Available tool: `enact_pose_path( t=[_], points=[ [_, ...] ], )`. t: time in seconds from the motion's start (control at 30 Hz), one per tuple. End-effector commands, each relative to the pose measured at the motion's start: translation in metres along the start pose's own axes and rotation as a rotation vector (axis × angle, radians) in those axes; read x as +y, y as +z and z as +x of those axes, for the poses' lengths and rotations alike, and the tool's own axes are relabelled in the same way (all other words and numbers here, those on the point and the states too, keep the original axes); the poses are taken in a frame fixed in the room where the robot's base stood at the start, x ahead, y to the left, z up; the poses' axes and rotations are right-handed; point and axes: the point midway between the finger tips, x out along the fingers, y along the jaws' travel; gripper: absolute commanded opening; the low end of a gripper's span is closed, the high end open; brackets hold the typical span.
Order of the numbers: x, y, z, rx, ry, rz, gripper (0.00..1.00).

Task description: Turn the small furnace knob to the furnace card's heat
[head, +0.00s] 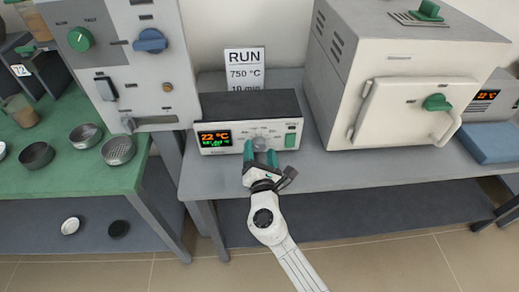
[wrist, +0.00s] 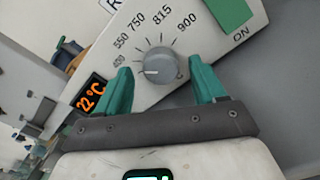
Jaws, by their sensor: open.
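The furnace card (head: 244,68) stands behind the control box (head: 246,107) and reads RUN, 750 °C, 10 min. The grey knob (wrist: 160,65) is on the box's front panel, inside a dial with 550, 750, 815 and 900 legible. Its white pointer line lies to the left, below the 550 mark, near the blurred lowest mark. My gripper (head: 260,153) is open in front of the panel, its teal fingers on either side of the knob, with gaps visible on both sides in the wrist view. In the head view the fingers partly hide the knob.
The box's display (head: 214,139) shows 22 °C. A green switch (head: 291,136) marked ON is right of the dial. A large white furnace (head: 395,90) stands to the right and a grey panel cabinet (head: 130,60) to the left. The grey bench (head: 350,172) is clear in front.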

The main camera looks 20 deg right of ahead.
Motion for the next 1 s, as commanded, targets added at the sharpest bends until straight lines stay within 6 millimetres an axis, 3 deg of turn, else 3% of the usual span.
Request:
enact_pose_path(
  t=[0.13, 0.47, 1.0],
  points=[
    [-0.0005, 0.0000, 0.0120, 0.000, -0.001, 0.000, 0.69],
    [-0.0005, -0.0001, 0.0148, 0.001, -0.001, 0.001, 0.69],
    [-0.0005, 0.0000, 0.0145, 0.000, -0.001, 0.000, 0.19]
  ],
)
